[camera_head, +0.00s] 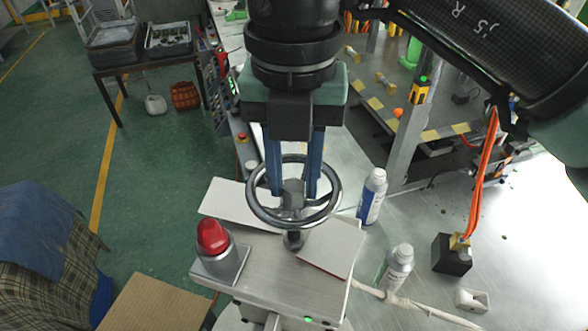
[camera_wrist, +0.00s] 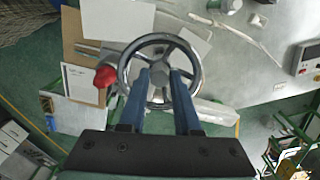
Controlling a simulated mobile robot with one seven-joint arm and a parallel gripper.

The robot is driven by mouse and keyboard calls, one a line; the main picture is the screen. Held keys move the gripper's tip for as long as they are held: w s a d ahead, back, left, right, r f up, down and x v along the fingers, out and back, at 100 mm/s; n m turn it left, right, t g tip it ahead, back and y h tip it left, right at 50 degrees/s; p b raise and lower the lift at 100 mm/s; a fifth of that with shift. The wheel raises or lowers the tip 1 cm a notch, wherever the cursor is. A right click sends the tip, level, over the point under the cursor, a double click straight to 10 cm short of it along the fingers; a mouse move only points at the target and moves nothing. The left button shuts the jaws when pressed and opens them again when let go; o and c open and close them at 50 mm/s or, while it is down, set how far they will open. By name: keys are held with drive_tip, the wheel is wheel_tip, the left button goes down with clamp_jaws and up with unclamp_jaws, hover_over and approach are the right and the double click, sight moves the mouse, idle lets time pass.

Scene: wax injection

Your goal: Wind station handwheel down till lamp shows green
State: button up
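The handwheel (camera_head: 293,224) is a grey metal ring with spokes and a hub, on top of the station (camera_head: 255,270). It also shows in the wrist view (camera_wrist: 195,55). My gripper (camera_head: 294,192) is above the wheel, its two blue fingers pointing down inside the ring. The fingers stand apart, one on each side of the hub; the wrist view (camera_wrist: 160,75) shows the same. I cannot tell whether they touch the hub or spokes. A red dome lamp (camera_head: 212,237) on a grey mount stands left of the wheel. A small green light (camera_head: 308,320) glows on the station's front edge.
Flat plates (camera_head: 332,250) lie beside the wheel post. Two white bottles (camera_head: 373,196) (camera_head: 399,262) and a black block (camera_head: 452,254) stand on the metal table to the right. A cardboard box (camera_head: 152,302) and a cloth-covered chair (camera_head: 45,250) are at lower left. Green floor is open at left.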

clamp_jaws()
